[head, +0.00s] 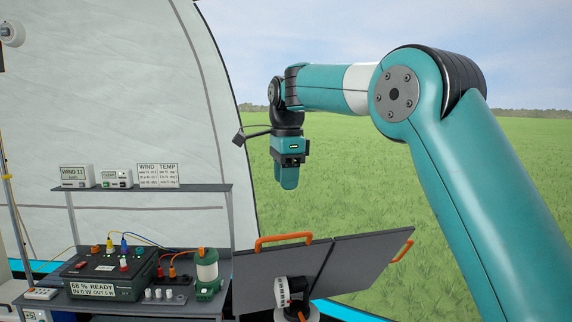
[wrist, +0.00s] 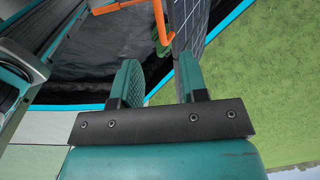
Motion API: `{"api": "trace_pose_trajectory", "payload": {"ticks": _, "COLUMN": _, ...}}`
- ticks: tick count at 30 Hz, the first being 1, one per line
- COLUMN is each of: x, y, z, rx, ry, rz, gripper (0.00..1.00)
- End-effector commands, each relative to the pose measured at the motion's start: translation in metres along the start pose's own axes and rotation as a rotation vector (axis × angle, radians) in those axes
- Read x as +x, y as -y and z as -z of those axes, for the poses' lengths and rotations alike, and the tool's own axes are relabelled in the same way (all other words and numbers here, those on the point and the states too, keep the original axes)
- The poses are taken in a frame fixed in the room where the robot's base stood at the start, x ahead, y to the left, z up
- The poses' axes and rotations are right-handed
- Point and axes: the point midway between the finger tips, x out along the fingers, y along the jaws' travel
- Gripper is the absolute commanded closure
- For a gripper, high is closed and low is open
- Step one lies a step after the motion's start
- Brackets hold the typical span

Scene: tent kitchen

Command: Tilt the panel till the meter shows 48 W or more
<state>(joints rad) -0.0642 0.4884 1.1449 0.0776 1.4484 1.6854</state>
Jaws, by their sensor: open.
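The solar panel (head: 345,263) stands tilted at lower centre in the head view, its grey back towards me. It has an orange handle (head: 283,240) at its upper left and another (head: 402,251) at its right edge. The wrist view shows part of its dark cell face (wrist: 190,22) and an orange handle (wrist: 158,12). The meter (head: 93,290) on the power station's front appears to read 68 % READY, IN 0 W; the OUT figure is too small to be sure of. My gripper (head: 287,183) points down, open and empty, above the left handle and apart from it.
The power station (head: 112,268) stands on a table at left with plugged cables and a green lantern (head: 208,272). A shelf (head: 140,188) above holds a wind display (head: 76,176), a CLEAR display (head: 115,178) and a WIND/TEMP card (head: 158,175). Open grass lies right.

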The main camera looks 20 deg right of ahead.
Motion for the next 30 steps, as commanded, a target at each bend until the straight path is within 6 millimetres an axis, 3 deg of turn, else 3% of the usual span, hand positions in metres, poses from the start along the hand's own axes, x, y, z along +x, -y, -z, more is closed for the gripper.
{"api": "trace_pose_trajectory", "payload": {"ticks": 4, "x": -0.032, "y": 0.001, "z": -0.001, "rx": 0.0, "ry": 0.001, "rz": 0.0, "gripper": 0.6}}
{"api": "trace_pose_trajectory", "payload": {"ticks": 9, "x": -0.043, "y": 0.001, "z": 0.0, "rx": 0.0, "ry": 0.001, "rz": -0.002, "gripper": 0.6}}
{"api": "trace_pose_trajectory", "payload": {"ticks": 26, "x": -0.042, "y": -0.001, "z": -0.001, "rx": -0.011, "ry": 0.0, "rz": -0.001, "gripper": 0.6}}
{"api": "trace_pose_trajectory", "payload": {"ticks": 30, "x": -0.03, "y": -0.018, "z": -0.006, "rx": -0.177, "ry": -0.005, "rz": 0.005, "gripper": 0.6}}
